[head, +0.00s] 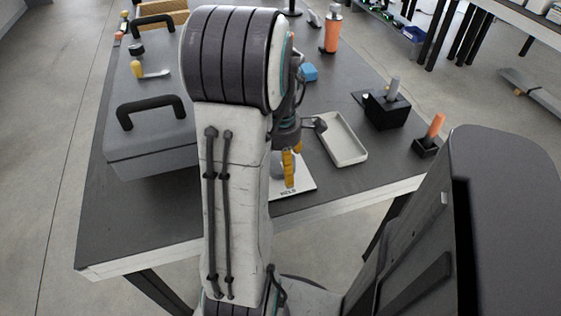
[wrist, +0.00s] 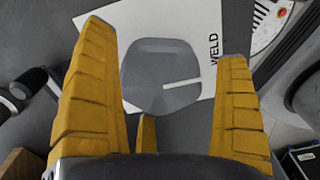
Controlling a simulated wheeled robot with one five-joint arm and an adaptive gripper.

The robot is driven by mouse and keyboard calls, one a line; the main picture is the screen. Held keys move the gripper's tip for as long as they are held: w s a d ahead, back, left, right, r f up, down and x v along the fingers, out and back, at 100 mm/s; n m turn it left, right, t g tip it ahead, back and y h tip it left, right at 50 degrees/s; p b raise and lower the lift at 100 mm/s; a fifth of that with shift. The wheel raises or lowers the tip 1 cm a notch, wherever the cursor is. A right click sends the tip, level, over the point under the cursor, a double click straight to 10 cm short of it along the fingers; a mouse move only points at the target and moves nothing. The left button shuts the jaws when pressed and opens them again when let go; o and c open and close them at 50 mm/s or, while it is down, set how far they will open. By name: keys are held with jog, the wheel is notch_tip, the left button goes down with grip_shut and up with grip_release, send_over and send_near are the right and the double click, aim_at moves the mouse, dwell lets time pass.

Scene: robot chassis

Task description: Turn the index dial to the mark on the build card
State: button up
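A white card (wrist: 210,15) marked WELD lies under my gripper; its front part also shows in the head view (head: 303,184). Over the card in the wrist view is a flat grey, rounded many-sided shape (wrist: 150,65) with one white line toward its right side. It looks like the dial with its pointer line, but its height and any marks around it do not show. My gripper (wrist: 170,90) is open, its yellow fingers on either side of the grey shape, with clear gaps. In the head view my gripper (head: 289,172) points down over the card, partly hidden by my arm.
A shallow pale tray (head: 362,159) lies right of the card. A black block with a grey handle (head: 387,108) and an orange-handled piece (head: 435,126) stand farther right. A grey toolbox (head: 150,150) is at left. The table's front edge is close to the card.

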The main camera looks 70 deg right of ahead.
jog(key=c, duration=1)
